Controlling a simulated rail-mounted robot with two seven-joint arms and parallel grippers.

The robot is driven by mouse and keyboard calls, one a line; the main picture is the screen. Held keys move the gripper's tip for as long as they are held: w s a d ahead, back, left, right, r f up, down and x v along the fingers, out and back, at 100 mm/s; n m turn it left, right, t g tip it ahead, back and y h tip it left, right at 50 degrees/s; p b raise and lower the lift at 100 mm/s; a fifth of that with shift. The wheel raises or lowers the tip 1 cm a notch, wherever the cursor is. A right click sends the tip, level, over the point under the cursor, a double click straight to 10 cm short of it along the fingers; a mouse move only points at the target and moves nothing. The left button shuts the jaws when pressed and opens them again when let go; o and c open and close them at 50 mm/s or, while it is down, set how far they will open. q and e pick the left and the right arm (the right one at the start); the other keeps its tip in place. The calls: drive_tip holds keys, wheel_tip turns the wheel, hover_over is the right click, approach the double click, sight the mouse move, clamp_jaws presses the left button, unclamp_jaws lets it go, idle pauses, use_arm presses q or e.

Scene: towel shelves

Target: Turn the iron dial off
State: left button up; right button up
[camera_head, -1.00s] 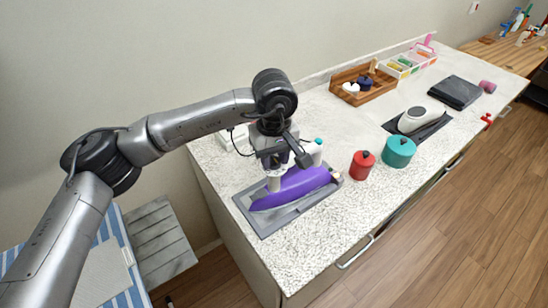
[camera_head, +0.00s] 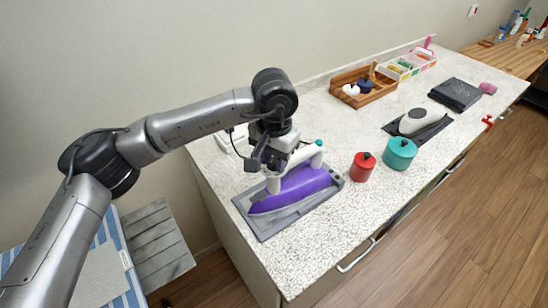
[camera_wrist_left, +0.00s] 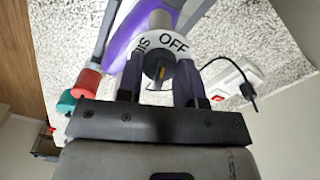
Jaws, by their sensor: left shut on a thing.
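The purple iron (camera_head: 298,188) with a white handle (camera_head: 306,154) rests on a grey tray (camera_head: 268,228) at the near left of the counter. My left gripper (camera_head: 277,160) is over the handle's left end. In the left wrist view, the dark dial (camera_wrist_left: 158,66) sits between the fingers of the left gripper (camera_wrist_left: 160,76), which is shut on it. A white ring with "OFF" (camera_wrist_left: 174,43) and other, partly cut-off lettering surrounds the dial. "OFF" lies just above and right of the dial's middle. The dial is hidden in the head view. My right gripper is not in view.
A red canister (camera_head: 362,167) and a teal canister (camera_head: 399,154) stand right of the iron. A white socket with a red switch (camera_wrist_left: 236,80) and a black cord lies beside it. Wooden tray (camera_head: 366,88) and a white-handled device (camera_head: 414,122) are farther off.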

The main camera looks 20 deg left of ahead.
sight(274, 159)
use_arm(q)
drive_tip(key=shift+m, duration=2.1)
drive_tip(key=o, duration=0.9)
drive_tip(key=shift+o, duration=0.2)
wheel_tip(274, 159, up, 14)
drive_tip(key=p, duration=0.1)
